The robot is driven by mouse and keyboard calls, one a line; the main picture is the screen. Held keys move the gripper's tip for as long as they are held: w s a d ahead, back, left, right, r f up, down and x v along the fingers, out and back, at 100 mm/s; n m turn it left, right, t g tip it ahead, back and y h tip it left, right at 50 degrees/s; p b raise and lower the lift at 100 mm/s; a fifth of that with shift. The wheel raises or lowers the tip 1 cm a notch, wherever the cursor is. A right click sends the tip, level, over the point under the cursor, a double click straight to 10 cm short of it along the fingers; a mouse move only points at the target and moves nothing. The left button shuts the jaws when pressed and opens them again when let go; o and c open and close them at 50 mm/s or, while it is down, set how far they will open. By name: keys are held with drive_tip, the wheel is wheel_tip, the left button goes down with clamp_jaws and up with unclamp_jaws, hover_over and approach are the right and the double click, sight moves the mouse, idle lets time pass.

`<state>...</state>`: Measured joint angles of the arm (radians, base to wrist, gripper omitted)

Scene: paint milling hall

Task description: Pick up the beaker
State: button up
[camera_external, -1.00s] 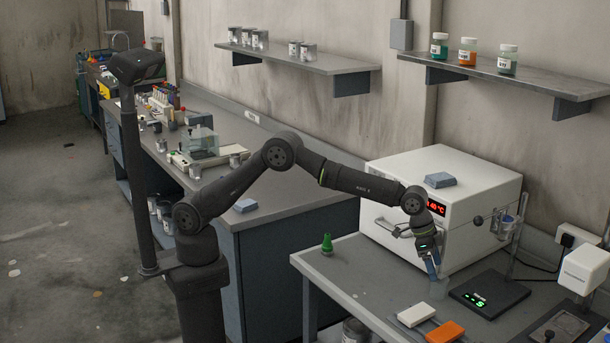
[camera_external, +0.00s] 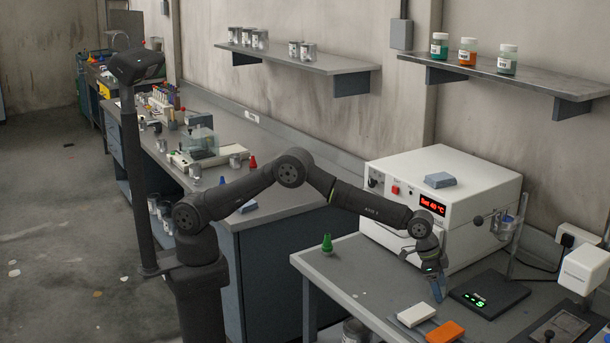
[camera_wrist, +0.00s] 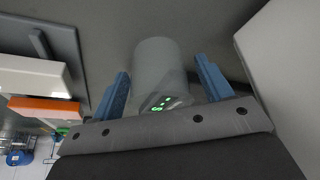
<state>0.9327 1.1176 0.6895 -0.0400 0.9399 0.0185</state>
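The beaker (camera_wrist: 158,68) shows in the wrist view as a plain grey, see-through cylinder between the two blue fingers of my gripper (camera_wrist: 164,86). A narrow gap shows on each side of it, so the fingers are open around it. Green lit digits show at its lower end in that view. In the external view my gripper (camera_external: 438,290) points down at the bench, just left of the black scale (camera_external: 490,294). The beaker is hard to make out there, mostly hidden by the fingers.
The white oven (camera_external: 445,205) stands close behind my wrist. A white block (camera_external: 416,315) and an orange block (camera_external: 446,332) lie in front of the gripper. A small green flask (camera_external: 327,244) stands at the bench's left. The bench (camera_external: 355,275) is clear between.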

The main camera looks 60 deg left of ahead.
drive_tip(key=c, duration=0.8)
drive_tip(key=shift+r, duration=0.1)
